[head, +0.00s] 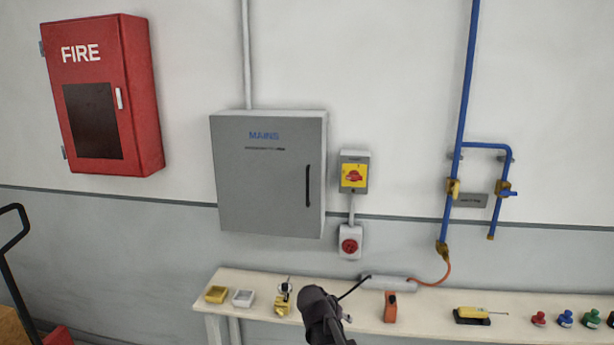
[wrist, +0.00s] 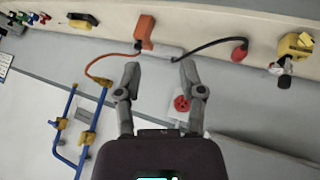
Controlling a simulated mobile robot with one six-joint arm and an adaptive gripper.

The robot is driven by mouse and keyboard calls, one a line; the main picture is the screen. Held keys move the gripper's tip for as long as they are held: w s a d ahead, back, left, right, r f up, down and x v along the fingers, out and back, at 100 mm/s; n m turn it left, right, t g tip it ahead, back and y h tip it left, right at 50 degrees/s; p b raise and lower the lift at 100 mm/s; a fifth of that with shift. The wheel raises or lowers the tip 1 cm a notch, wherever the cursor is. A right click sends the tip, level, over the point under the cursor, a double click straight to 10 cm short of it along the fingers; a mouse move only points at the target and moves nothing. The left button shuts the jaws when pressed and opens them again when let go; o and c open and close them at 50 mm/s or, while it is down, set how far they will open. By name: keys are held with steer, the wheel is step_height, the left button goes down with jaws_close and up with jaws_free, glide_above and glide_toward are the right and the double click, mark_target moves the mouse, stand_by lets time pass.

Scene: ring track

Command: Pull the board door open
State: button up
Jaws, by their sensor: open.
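The board is a grey cabinet marked MAINS (head: 262,190) on the wall in the head view. Its door looks closed, with a dark vertical handle (head: 308,186) near the right edge. My gripper (head: 340,325) is low in the head view, below and slightly right of the board, over the bench and apart from the handle. In the wrist view my gripper (wrist: 160,68) has its two fingers spread with nothing between them. The handle cannot be made out in the wrist view.
A yellow and red switch (head: 353,176) and a red knob box (head: 350,242) are right of the board. The bench (head: 240,280) below holds several small items. A red fire cabinet (head: 105,95) hangs left. Blue pipes (head: 462,110) run at right. Wall before the door looks clear.

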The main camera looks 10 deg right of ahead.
steer(key=w+a+r+m+t+h+p, duration=0.25)
steer(key=w+r+t+p, duration=0.3)
steer(key=w+r, duration=0.75)
steer(key=n+t+p, duration=0.2)
steer(key=t+p, duration=0.4)
steer(key=p, duration=0.1)
glide_toward(308, 189)
steer(key=v, duration=0.3)
steer(key=shift+s+a+r+m, duration=0.1)
steer(key=shift+a+r+m, duration=0.15)
steer(key=shift+a, duration=0.05)
steer(key=x, duration=1.4)
steer(key=shift+s+f, duration=0.1)
steer(key=shift+f, duration=0.05)
jaws_close()
steer(key=shift+d, duration=0.15)
steer(key=shift+s, duration=0.1)
